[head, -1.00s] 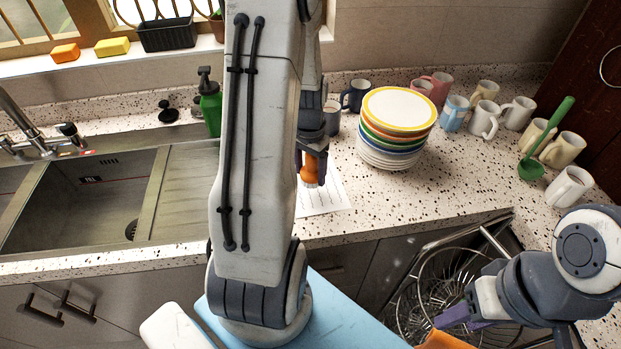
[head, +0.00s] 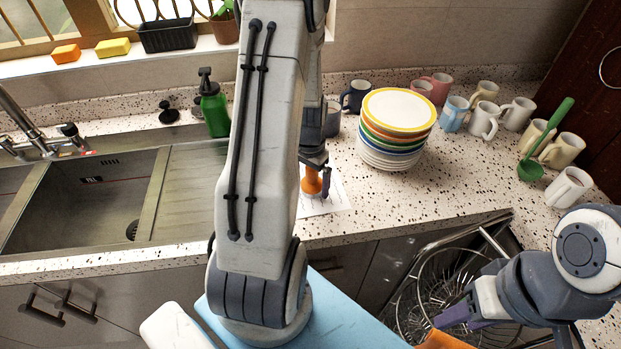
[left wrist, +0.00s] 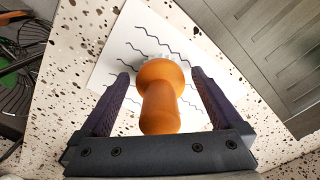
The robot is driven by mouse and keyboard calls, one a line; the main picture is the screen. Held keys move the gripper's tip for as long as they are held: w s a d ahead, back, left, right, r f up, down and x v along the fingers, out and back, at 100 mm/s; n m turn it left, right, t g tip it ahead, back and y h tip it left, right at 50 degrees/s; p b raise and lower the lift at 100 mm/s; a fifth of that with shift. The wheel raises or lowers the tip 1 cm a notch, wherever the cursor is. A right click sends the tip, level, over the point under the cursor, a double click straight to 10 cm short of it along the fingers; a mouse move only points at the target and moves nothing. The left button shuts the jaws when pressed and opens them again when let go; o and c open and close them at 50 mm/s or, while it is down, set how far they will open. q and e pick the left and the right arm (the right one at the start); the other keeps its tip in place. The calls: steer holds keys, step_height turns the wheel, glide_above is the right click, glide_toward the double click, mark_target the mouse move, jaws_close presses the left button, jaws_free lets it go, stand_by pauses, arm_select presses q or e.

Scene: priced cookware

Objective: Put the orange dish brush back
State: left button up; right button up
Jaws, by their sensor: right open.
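The orange dish brush (head: 312,181) stands about upright, bristles down, on a white sheet (head: 335,201) with dark wavy lines on the speckled counter. In the left wrist view the brush (left wrist: 160,105) has its handle toward the camera and pale bristles at the sheet (left wrist: 115,65). My left gripper (left wrist: 160,73) is open, with one finger on each side of the brush and a gap on both sides. In the head view my left arm hides part of the sheet. My right gripper (head: 455,318) is open and apart from the brush, at the lower right.
A stack of plates (head: 394,128) stands right of the sheet, with several mugs (head: 483,120) behind and beyond. A green ladle (head: 545,140) leans among them. A green soap bottle (head: 214,110) stands behind the sink (head: 80,200). A wire rack (head: 430,290) is below the counter.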

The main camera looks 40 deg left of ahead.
arm_select(q)
step_height(320, 180, up, 12)
steer(key=shift+r, duration=0.15)
steer(key=s+d+r+m, duration=0.1)
steer(key=d+r+m, duration=0.1)
steer(key=d, duration=0.8)
steer(key=s+d+r+m, duration=0.2)
steer(key=d, duration=0.8)
steer(key=s+d+m, duration=0.4)
steer(key=s+d, duration=0.7)
steer(key=s, duration=0.2)
steer(key=shift+r+h, duration=0.3)
steer(key=shift+h, duration=0.1)
